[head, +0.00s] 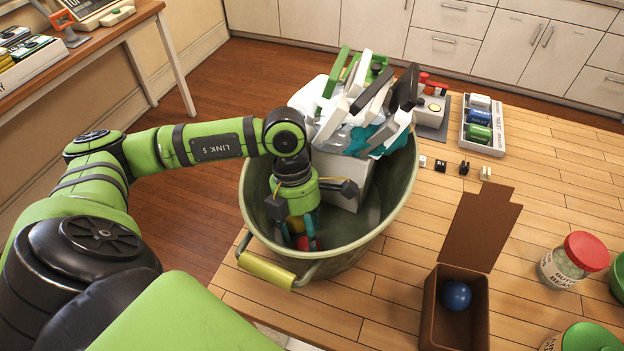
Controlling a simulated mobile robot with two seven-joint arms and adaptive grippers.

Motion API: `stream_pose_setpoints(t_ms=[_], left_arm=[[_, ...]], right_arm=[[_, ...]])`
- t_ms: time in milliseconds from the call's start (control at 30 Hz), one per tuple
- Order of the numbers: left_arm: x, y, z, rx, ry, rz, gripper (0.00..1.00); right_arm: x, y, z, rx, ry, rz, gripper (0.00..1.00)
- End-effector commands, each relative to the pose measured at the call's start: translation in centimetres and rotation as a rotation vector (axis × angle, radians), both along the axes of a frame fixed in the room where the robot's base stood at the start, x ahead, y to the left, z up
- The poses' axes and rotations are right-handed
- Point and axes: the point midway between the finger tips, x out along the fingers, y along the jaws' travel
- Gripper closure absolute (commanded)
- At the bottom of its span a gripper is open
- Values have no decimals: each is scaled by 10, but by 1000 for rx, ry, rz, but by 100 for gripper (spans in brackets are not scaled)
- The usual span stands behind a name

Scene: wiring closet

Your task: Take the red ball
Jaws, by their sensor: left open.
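The red ball (302,244) lies low inside a large green tub (402,185), mostly hidden by my left gripper. My left gripper (299,239) points down into the tub near its front left wall. Its teal-tipped fingers are open, one on each side of the visible red patch. I cannot tell whether they touch the ball. My right gripper is not in view.
White, green, black and teal pieces (365,105) fill the tub's back and stick above its rim. A brown open box (438,310) holds a blue ball (455,295). A red-lidded jar (572,260) stands at right. Small connectors (464,168) lie behind.

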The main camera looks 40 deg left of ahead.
Motion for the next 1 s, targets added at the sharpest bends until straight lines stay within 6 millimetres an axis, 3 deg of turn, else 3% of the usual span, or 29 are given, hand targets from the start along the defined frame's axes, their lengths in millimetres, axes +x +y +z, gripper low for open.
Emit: stream_pose_setpoints(t_ms=[167,300,600,667,700,1000], left_arm=[[-4,-7,-20,-3,6,1,40],[-5,-11,-40,-4,3,1,40],[-5,-12,-47,-4,-1,1,40],[-5,-12,-47,-4,-1,1,64],[-5,-12,-47,-4,-1,2,71],[-5,-12,-46,-4,-2,2,71]], right_arm=[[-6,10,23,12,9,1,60],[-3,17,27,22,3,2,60],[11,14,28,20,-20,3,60],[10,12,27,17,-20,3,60],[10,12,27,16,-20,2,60],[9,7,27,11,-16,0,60]])
